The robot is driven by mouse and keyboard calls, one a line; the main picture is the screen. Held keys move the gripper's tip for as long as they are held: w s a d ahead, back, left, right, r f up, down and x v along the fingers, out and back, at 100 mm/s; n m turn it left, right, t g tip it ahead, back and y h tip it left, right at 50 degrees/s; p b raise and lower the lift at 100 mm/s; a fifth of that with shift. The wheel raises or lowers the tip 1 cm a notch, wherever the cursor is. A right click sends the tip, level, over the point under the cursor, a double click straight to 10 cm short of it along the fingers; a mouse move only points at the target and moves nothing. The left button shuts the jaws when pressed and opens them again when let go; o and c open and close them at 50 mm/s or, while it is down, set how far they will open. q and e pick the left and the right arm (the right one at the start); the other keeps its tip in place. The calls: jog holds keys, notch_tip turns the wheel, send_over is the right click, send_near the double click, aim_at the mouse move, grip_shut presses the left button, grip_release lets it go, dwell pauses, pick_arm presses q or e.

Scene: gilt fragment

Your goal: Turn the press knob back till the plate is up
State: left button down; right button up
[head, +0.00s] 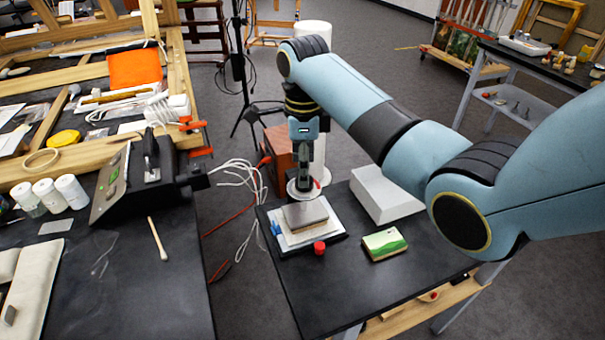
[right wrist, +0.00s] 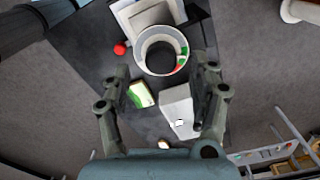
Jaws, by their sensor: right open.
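The press (head: 333,238) stands on the small black table, with a grey plate (head: 306,215) over white sheets. Whether the plate touches the sheets I cannot tell. The press knob (head: 292,190), a white ring with red and green marks, is above the plate. It also shows in the right wrist view (right wrist: 145,52), with a dark hollow middle. My right gripper (right wrist: 165,72) points down over the knob, fingers spread wide. The knob appears between and just beyond the fingertips; I see no contact. In the head view my right gripper (head: 303,176) partly hides the knob. My left gripper is not in view.
A red ball-like piece (head: 319,247) is at the press's front edge. A green-and-cream block (head: 384,244) and a white box (head: 386,195) lie to its right. A cluttered workbench (head: 180,290) stands at left, with cables hanging between. The small table's front is clear.

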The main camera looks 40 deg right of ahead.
jog(key=shift+w+f, duration=0.1)
jog(key=shift+f, duration=1.85)
jog(key=c, duration=0.4)
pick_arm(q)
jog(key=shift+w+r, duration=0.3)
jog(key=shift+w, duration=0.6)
pick_arm(e)
jog(key=c, duration=0.7)
